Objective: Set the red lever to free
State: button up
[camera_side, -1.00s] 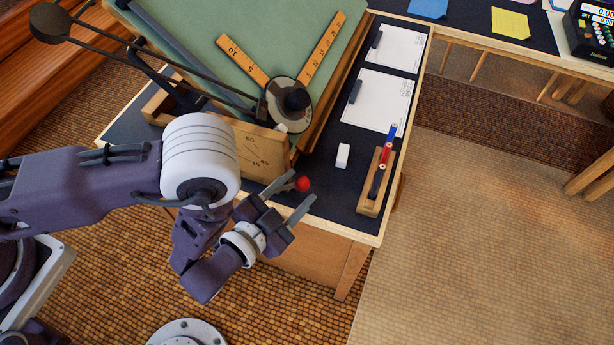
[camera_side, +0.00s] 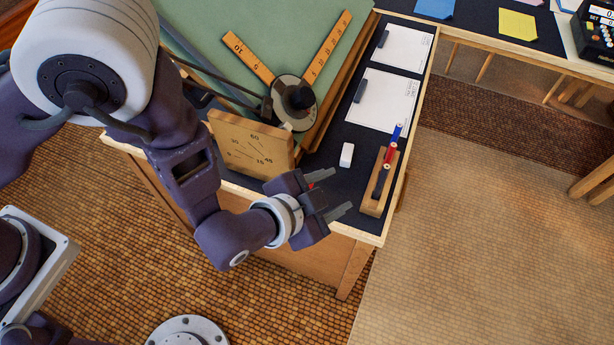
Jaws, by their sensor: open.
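A small red knob (camera_side: 311,186), which looks like the end of the red lever, shows at the desk's near edge. Most of it is hidden by my gripper, and the lever's shaft cannot be made out. My gripper (camera_side: 331,193) is open, one finger on the far side and one on the near side, pointing right. The red shows close to the far finger's base; I cannot tell whether they touch. A wooden plate (camera_side: 252,143) with numbers and tick marks stands just left of the knob. No "free" mark is readable.
A white eraser (camera_side: 346,155) lies right of the plate. A wooden holder (camera_side: 372,208) with red and blue pieces stands near the right edge. A drafting board (camera_side: 225,35) with an L-shaped ruler (camera_side: 322,55) is behind. White sheets (camera_side: 388,100) lie at the back right.

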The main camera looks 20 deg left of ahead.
jog(key=s+d+f+m+g+y, duration=0.2)
jog(key=d+m+g, duration=0.5)
jog(key=m, duration=0.1)
jog(key=w+a+r+m+g+y, duration=0.1)
jog(key=w+a+r+m+y, duration=0.4)
jog(key=a+r, duration=0.45)
jog(key=shift+n+y, duration=0.4)
jog(key=shift+y, duration=0.1)
jog(key=x, duration=0.4)
jog(key=s+x, duration=0.1)
jog(key=x, duration=0.3)
jog(key=s+x, duration=0.1)
jog(key=x, duration=0.3)
jog(key=shift+s+d+f, duration=0.1)
jog(key=shift+d+f, duration=0.1)
jog(key=shift+f, duration=0.3)
grip_shut()
jog(key=shift+r, duration=0.1)
